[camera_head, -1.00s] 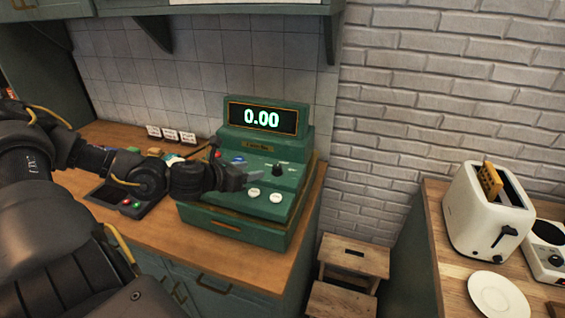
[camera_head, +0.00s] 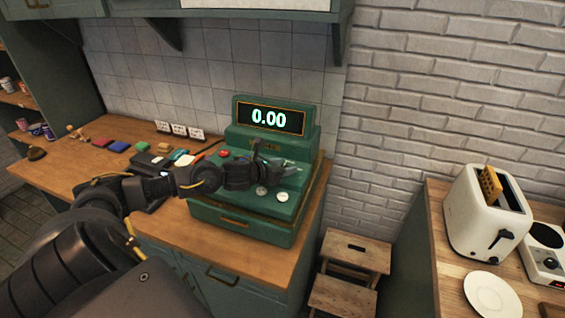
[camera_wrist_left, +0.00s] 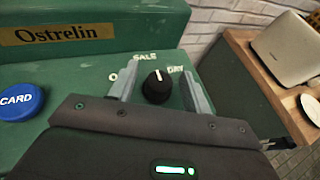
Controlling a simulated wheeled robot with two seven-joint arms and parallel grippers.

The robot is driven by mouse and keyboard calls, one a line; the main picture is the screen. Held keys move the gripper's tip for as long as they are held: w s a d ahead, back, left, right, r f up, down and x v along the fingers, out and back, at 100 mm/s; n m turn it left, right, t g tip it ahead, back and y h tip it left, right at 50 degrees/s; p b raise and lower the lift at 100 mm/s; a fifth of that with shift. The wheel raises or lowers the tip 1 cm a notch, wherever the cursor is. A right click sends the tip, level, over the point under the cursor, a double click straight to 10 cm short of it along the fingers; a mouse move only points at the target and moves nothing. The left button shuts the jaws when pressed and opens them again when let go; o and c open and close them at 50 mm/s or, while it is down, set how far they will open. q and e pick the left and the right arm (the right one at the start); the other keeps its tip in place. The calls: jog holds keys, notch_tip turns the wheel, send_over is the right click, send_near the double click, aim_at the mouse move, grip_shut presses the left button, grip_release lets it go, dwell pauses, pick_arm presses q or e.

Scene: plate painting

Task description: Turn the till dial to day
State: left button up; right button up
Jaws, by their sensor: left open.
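The green till (camera_head: 240,213) stands on the wooden counter, its display reading 0.00. In the left wrist view its black dial (camera_wrist_left: 157,88) has a white mark pointing up at SALE. The label DAY is to the right of SALE, and a third label at the left is mostly hidden by a finger. My left gripper (camera_head: 277,166) is over the till's sloped panel. In the left wrist view the gripper (camera_wrist_left: 159,76) is open, one finger on each side of the dial; I cannot tell whether they touch it. In the head view the gripper hides the dial. My right gripper is not in view.
A blue CARD button (camera_wrist_left: 20,103) is left of the fingers. A card terminal and coloured blocks (camera_head: 118,146) lie left of the till. A wooden step stool (camera_head: 355,252) and a counter with a toaster (camera_head: 475,222) are at right.

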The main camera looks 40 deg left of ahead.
pick_arm(q)
jog(key=shift+w+f, duration=0.15)
jog(key=shift+w, duration=0.1)
jog(key=shift+c, duration=0.3)
